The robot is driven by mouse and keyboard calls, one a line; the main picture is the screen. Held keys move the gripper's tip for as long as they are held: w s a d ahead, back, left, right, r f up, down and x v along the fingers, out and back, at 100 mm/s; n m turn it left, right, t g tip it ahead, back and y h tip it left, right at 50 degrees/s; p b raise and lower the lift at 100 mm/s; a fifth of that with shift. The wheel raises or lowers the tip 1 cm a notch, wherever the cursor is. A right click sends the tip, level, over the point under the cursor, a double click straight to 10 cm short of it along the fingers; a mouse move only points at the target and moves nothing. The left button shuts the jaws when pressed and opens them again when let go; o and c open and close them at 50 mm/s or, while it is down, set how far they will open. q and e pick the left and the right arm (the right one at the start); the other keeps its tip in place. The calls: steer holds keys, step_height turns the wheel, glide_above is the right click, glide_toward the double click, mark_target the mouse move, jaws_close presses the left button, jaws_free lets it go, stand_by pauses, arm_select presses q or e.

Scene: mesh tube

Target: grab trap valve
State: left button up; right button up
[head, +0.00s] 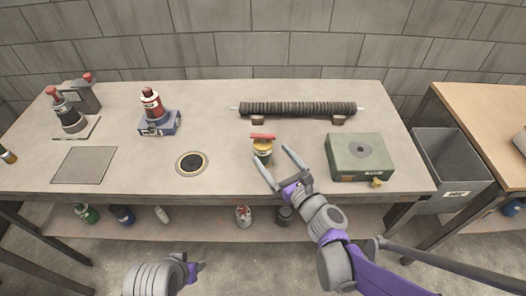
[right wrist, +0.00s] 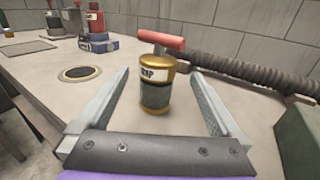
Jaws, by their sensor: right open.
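The trap valve (head: 262,150) is a small upright cylinder with a gold-yellow body, a dark band and a red bar handle. It stands on the workbench near the middle front. In the right wrist view the valve (right wrist: 157,88) shows a label that reads partly as "TRAP", and its red handle (right wrist: 161,40) points to the left. My right gripper (head: 271,154) is open, with its fingertips on either side of the valve and a gap to each side. My left gripper (head: 195,270) is low at the bottom of the head view, away from the bench, and its jaws are unclear.
A green box (head: 360,157) stands close to the right of my right gripper. A dark ribbed mesh tube (head: 298,108) lies on supports behind the valve. A round port (head: 191,163) and a red bottle on a blue base (head: 158,121) are to the left.

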mark_target(268, 152)
steer(key=x, duration=0.5)
steer(key=shift+w+a, duration=0.15)
steer(key=shift+a, duration=0.1)
steer(key=c, duration=1.6)
